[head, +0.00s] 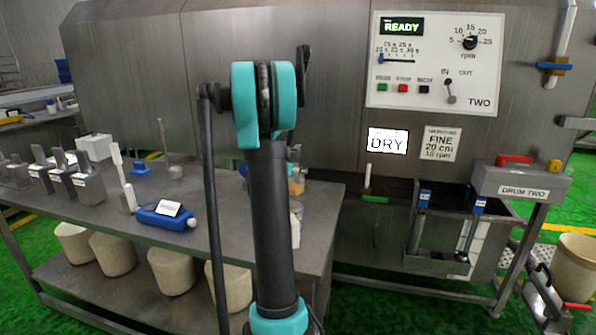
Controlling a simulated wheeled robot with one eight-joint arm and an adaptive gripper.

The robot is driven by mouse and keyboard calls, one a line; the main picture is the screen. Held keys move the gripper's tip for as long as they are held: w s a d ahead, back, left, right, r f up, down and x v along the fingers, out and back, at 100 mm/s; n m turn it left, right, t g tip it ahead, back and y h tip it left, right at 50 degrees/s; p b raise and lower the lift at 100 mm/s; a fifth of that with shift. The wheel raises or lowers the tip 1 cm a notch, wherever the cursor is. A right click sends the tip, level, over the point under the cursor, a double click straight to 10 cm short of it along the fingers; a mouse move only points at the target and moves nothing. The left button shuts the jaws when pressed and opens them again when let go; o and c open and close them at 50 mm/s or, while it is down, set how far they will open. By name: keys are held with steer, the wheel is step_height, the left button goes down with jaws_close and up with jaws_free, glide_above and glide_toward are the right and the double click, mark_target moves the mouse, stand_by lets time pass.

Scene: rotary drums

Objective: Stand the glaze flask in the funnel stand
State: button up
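I cannot surely pick out the glaze flask. A small clear vessel with something orange in it (297,186) shows just right of my arm on the steel table, partly hidden by the arm. A whitish item (295,212) stands below it, also partly covered. I cannot surely pick out the funnel stand either. A thin upright rod with a clear cup-like base (175,171) stands at the back of the table. My arm rises through the middle of the view and hides part of the table. My gripper's fingertips do not show.
The steel table (100,240) holds several metal blocks (88,186), a blue device with a white card (165,215) and a white box (94,147). Several pale tubs (172,270) sit on its lower shelf. The drum panel (436,62) reads READY; a DRY sign (388,142) hangs below.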

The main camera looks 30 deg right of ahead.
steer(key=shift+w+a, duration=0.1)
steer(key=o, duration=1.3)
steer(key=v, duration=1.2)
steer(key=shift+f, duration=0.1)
